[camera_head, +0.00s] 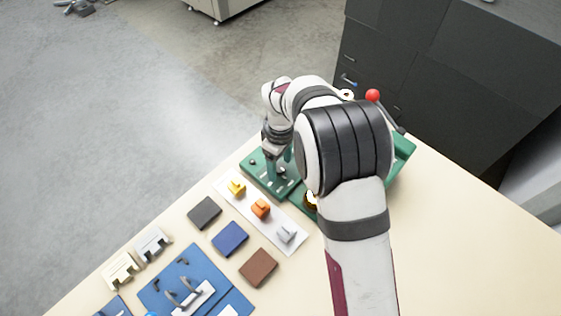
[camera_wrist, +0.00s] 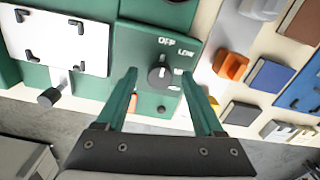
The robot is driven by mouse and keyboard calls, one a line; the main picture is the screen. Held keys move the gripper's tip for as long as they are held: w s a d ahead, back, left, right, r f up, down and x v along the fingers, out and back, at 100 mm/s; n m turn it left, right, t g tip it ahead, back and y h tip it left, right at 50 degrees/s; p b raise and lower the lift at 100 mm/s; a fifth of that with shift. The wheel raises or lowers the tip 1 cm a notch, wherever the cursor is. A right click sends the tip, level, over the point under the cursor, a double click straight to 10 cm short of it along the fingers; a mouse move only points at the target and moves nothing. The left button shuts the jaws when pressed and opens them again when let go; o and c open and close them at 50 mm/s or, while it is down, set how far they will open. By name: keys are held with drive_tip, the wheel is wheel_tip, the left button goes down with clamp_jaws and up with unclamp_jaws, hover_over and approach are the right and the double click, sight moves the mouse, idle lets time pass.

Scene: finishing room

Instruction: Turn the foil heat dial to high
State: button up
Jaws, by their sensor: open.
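The foil heat dial (camera_wrist: 158,76) is a round dark knob on a green panel (camera_wrist: 133,45), seen in the wrist view. The labels OFF and LOW show around it; lower labels are partly covered by my right finger. A pale mark on the knob seems to face OFF, but it is small. My gripper (camera_wrist: 160,72) is open, with one teal fingertip on each side of the knob. I cannot tell whether either finger touches it. In the head view my gripper (camera_head: 279,160) is over the green base (camera_head: 255,174), and the dial cannot be made out there.
A white plate (camera_wrist: 60,42) with dark corner brackets and a black knob (camera_wrist: 50,97) lie left of the panel. Yellow (camera_head: 237,187), orange (camera_head: 261,208) and grey (camera_head: 286,234) blocks sit close by. A red-balled lever (camera_head: 373,95) stands behind my arm.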

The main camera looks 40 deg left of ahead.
drive_tip(key=shift+f, duration=0.15)
clamp_jaws()
